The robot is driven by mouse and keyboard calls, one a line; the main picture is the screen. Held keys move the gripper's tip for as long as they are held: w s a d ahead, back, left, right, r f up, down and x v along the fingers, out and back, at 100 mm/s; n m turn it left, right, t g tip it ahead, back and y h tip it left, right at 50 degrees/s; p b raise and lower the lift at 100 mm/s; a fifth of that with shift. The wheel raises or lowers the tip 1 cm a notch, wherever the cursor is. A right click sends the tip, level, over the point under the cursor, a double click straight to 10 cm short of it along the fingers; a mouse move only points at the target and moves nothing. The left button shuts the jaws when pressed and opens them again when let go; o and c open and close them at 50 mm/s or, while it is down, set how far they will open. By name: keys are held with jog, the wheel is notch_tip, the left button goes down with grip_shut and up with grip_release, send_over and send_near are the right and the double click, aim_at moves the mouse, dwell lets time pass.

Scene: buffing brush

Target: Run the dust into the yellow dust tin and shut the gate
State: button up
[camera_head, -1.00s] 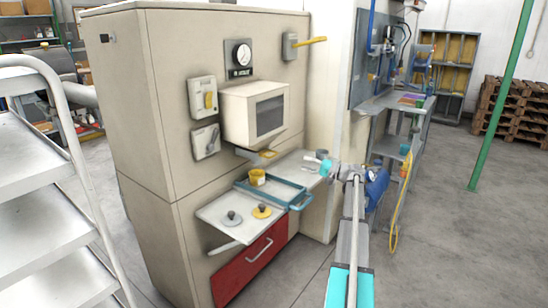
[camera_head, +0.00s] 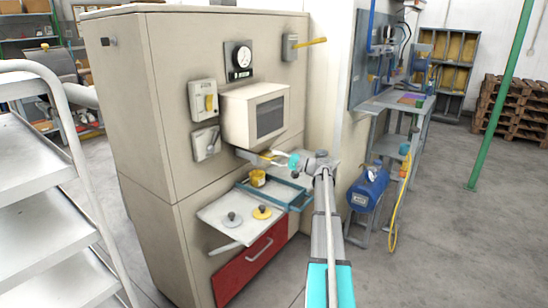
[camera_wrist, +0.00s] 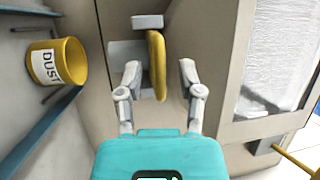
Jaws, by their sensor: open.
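The yellow dust tin (camera_head: 258,178) stands upright on the shelf below the cabinet window, at the blue-edged tray. In the wrist view the tin, labelled DUST (camera_wrist: 57,64), shows at the left. A grey chute (camera_head: 247,156) with a flat yellow handle, seemingly the gate's (camera_wrist: 157,64), juts out under the window box. My gripper (camera_head: 278,157) is at this handle; in the wrist view my gripper (camera_wrist: 160,78) is open, with one finger on each side of the handle and gaps showing. Dust inside the chute and the gate's position cannot be seen.
The blue tray rim (camera_head: 290,205) and white shelf (camera_head: 225,221) lie below, with grey-knobbed (camera_head: 232,217) and yellow (camera_head: 262,212) lids. The window box (camera_head: 257,113) overhangs the chute. A white stepped rack (camera_head: 35,190) stands at left; open floor lies right.

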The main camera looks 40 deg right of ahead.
jog(key=shift+w+a+r, duration=0.1)
jog(key=shift+w+a, duration=0.25)
jog(key=shift+w, duration=0.05)
jog(key=shift+c, duration=0.2)
grip_shut()
